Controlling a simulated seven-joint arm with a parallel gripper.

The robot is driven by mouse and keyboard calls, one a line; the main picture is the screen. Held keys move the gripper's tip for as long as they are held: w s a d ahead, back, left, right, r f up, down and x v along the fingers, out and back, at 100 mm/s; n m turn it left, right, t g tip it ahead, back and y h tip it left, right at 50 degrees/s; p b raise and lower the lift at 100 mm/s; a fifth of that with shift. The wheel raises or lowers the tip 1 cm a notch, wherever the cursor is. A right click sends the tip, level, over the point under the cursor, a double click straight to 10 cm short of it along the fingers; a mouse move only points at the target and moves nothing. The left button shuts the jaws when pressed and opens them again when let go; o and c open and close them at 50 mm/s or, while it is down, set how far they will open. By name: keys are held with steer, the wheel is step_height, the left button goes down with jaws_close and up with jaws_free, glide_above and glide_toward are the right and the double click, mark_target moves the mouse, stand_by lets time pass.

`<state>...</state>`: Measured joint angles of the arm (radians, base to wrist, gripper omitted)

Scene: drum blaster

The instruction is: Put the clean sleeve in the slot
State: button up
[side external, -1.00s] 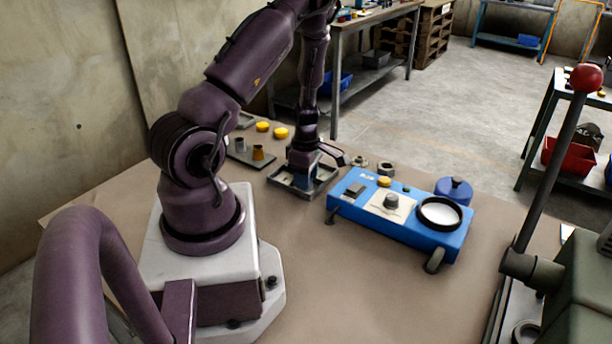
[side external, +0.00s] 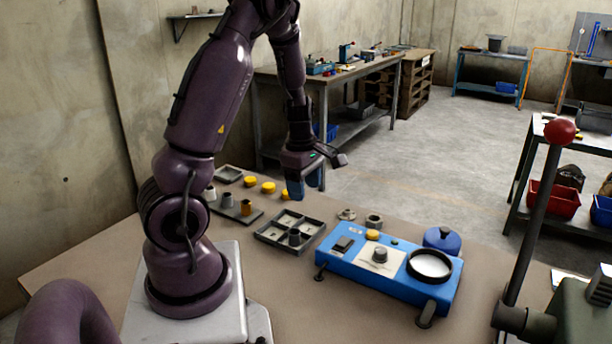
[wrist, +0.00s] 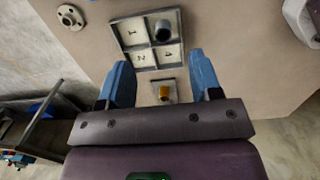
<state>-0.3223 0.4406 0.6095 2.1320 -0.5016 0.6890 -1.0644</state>
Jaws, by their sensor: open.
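A square tray with four compartments (side external: 262,236) lies on the table. A dark grey sleeve (side external: 295,237) stands upright in its front compartment. In the wrist view the sleeve (wrist: 163,29) is in the tray's (wrist: 116,33) upper-right compartment and covers its number; 1, 2 and 4 show in the others. A flat plate (side external: 228,211) left of the tray holds grey sleeves (side external: 227,199) and an orange-brown stained sleeve (side external: 247,207). The stained one also shows between my fingers in the wrist view (wrist: 164,93). My gripper (side external: 306,188) is open and empty, raised above the tray's far side.
Yellow caps (side external: 268,188) lie behind the plate. A blue instrument box (side external: 385,275) with a round dial stands right of the tray. A flanged ring (side external: 347,214), a nut (side external: 374,221) and a blue lidded pot (side external: 442,240) stand behind it. A red-knobbed lever (side external: 540,200) rises at right.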

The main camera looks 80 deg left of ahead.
steer(key=w+d+r+m+t+h, duration=0.1)
steer(key=w+d+r+m+t, duration=0.2)
steer(key=d+r+m, duration=1.05)
steer(key=s+d+r+m+t, duration=0.1)
steer(key=s+d+r+m, duration=0.1)
steer(key=d+m, duration=0.3)
steer(key=s+d+r+m+y, duration=0.1)
steer(key=s+d+r+m, duration=0.2)
steer(key=d+m, duration=0.3)
steer(key=shift+s+m+t, duration=0.4)
steer(key=shift+s+m, duration=0.35)
steer(key=shift+m, duration=0.4)
